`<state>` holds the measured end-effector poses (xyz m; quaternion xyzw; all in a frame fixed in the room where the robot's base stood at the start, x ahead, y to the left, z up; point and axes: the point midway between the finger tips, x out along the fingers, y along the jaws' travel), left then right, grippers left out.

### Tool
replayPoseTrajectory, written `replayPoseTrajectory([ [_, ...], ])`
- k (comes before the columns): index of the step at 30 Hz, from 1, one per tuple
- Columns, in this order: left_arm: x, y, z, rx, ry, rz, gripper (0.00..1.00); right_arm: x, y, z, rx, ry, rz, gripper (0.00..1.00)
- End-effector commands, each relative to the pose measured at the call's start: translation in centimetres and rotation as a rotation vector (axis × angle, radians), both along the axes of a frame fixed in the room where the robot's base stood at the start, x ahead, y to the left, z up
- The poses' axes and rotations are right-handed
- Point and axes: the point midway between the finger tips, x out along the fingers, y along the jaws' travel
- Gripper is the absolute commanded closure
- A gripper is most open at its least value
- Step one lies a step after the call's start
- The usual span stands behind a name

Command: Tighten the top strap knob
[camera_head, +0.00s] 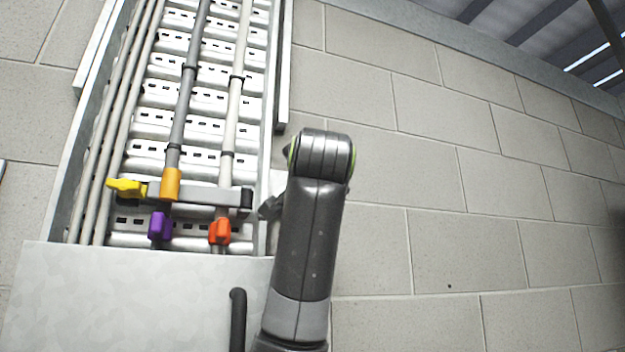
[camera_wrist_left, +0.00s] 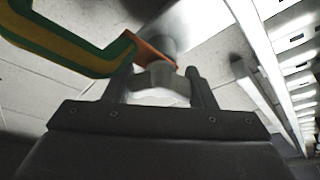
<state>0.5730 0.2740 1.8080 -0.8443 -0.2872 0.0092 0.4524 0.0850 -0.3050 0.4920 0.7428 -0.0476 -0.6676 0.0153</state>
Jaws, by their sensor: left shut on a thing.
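In the head view a grey crossbar (camera_head: 206,195) lies across the cable ladder. A yellow winged knob (camera_head: 126,187) sits at its left end and an orange block (camera_head: 170,184) beside that. My left gripper (camera_wrist_left: 156,76) is shut on a pale grey lobed piece (camera_wrist_left: 160,92) in the left wrist view. A short grey cylinder (camera_wrist_left: 158,42) shows just behind that piece. In the head view a dark arm of mine (camera_head: 310,235) rises right of the ladder; its gripper is hidden or cannot be made out. No right gripper shows.
A green and yellow band (camera_wrist_left: 75,50) with an orange end (camera_wrist_left: 150,53) passes close to my left fingers. Purple (camera_head: 160,226) and red-orange (camera_head: 220,231) pieces sit on the cables below the crossbar. A pale panel (camera_head: 110,300) fills the lower left. The block wall (camera_head: 470,190) is bare.

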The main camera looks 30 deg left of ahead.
Motion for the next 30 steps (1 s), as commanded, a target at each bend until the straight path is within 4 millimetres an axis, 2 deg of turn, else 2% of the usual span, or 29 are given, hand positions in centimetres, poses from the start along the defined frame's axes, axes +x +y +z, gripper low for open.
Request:
replayPoseTrajectory([
  [13,-0.1,0.04,0.2,0.009,0.004,0.001,0.72,-0.01,-0.2,0.03,-0.002,0.0,0.001,0.64],
  [14,-0.1,0.04,0.2,0.009,0.004,0.001,0.48,-0.01,-0.2,0.03,-0.002,0.0,0.001,0.64],
  [18,-0.07,0.03,0.14,0.009,0.005,0.001,0.29,-0.01,-0.19,0.02,-0.002,0.0,0.001,0.64],
  [30,-0.51,-0.31,-0.22,0.008,0.005,-0.001,0.27,0.0,-0.18,-0.5,-0.002,0.0,0.001,0.64],
])
